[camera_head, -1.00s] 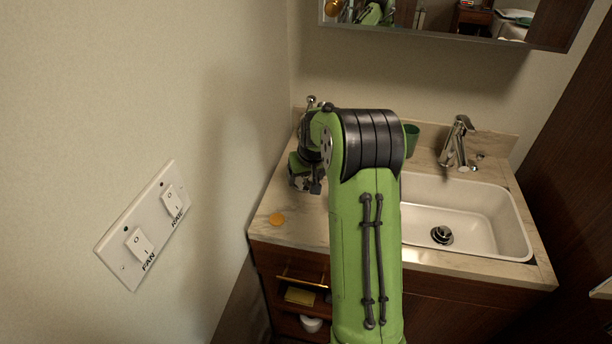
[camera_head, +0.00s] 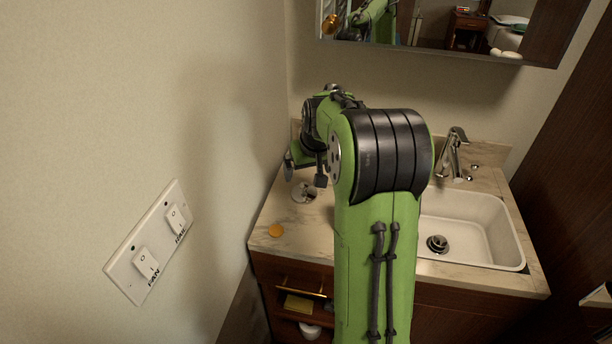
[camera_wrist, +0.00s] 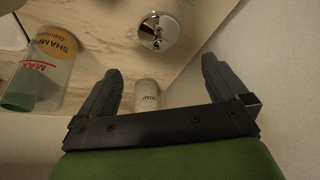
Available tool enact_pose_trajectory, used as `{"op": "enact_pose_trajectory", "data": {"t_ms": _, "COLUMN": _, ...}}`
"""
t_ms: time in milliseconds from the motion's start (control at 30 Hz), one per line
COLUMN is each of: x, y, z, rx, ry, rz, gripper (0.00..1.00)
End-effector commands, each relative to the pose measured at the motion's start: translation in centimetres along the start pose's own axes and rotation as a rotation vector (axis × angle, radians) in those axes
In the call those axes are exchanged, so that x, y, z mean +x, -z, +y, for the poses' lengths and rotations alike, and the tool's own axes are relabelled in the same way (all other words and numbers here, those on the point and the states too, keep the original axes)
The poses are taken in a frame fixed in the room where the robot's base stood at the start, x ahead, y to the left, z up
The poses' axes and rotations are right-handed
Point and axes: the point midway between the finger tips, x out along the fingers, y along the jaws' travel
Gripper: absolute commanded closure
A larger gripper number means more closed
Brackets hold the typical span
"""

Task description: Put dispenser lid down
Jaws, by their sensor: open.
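The dispenser lid (camera_head: 305,193), a round chrome piece with a knob-like middle, rests on the left part of the counter. It also shows in the wrist view (camera_wrist: 158,32), beyond the fingertips and apart from them. My gripper (camera_head: 305,172) is above the lid, open and empty. In the wrist view, my gripper (camera_wrist: 162,68) has its two dark fingers spread wide with nothing between the tips. A clear greenish dispenser (camera_wrist: 42,75) marked SHAMPOO and MAX is at the left of the wrist view. My arm hides it in the head view.
A small orange disc (camera_head: 275,230) lies at the counter's front left. The wall is close on the left. The sink (camera_head: 470,225) and tap (camera_head: 453,150) are to the right.

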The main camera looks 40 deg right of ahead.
Motion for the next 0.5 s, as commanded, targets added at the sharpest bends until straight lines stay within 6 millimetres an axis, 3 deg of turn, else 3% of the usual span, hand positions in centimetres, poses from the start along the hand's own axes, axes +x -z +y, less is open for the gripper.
{"op": "enact_pose_trajectory", "data": {"t_ms": 167, "x": -2.1, "y": -0.2, "z": -0.4, "rx": -0.005, "ry": 0.001, "rz": 0.001, "gripper": 0.00}}
{"op": "enact_pose_trajectory", "data": {"t_ms": 267, "x": -5.1, "y": -1.5, "z": -3.0, "rx": -0.045, "ry": 0.003, "rz": 0.013, "gripper": 0.00}}
{"op": "enact_pose_trajectory", "data": {"t_ms": 367, "x": -9.9, "y": -5.2, "z": -7.1, "rx": -0.109, "ry": 0.012, "rz": 0.032, "gripper": 0.00}}
{"op": "enact_pose_trajectory", "data": {"t_ms": 500, "x": -15.4, "y": -12.7, "z": -11.1, "rx": -0.187, "ry": 0.042, "rz": 0.060, "gripper": 0.00}}
